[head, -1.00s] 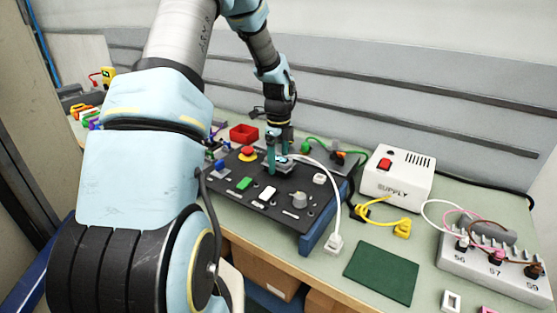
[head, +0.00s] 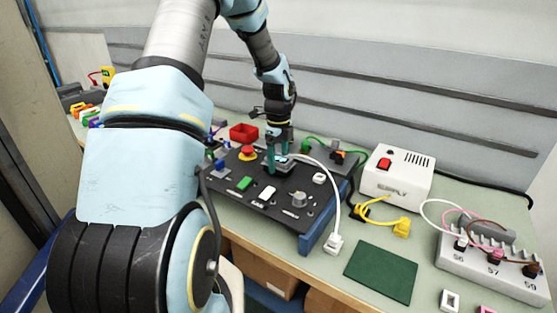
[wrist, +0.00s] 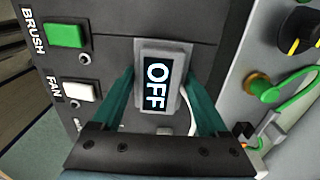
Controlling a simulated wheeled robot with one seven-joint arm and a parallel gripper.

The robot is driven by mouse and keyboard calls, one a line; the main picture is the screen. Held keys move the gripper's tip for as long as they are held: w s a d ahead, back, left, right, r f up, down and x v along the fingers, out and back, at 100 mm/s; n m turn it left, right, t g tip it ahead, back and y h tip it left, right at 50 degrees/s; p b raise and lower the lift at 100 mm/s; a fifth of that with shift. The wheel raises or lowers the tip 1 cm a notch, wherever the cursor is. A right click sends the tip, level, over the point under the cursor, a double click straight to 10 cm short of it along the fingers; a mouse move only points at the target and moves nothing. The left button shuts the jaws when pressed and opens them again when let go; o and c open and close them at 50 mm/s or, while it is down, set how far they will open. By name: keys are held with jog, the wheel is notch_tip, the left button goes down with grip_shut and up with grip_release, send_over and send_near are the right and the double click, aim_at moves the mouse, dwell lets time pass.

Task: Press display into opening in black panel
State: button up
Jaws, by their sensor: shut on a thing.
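The display (wrist: 158,82) is a grey-framed block with a dark screen reading OFF. In the wrist view it sits between the two teal fingers of my gripper (wrist: 160,95), which is shut on it. The black panel (head: 256,197) is a sloped board on a blue frame. In the head view my gripper (head: 278,165) is at the panel's upper part, with the display (head: 285,162) low at its surface. The opening is hidden behind the display and fingers, so I cannot tell how deep the display sits. A white cable runs from the display to the right.
The panel carries a green button (head: 244,183), a white button (head: 267,193), a red knob (head: 247,153) and a grey knob (head: 299,199). A white supply box (head: 397,177) stands right. The white cable's plug (head: 333,243) lies by the panel's right edge. A green mat (head: 381,272) lies in front.

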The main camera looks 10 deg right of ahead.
jog(key=shift+f, duration=0.25)
jog(key=shift+f+b, duration=0.3)
jog(key=shift+f, duration=0.05)
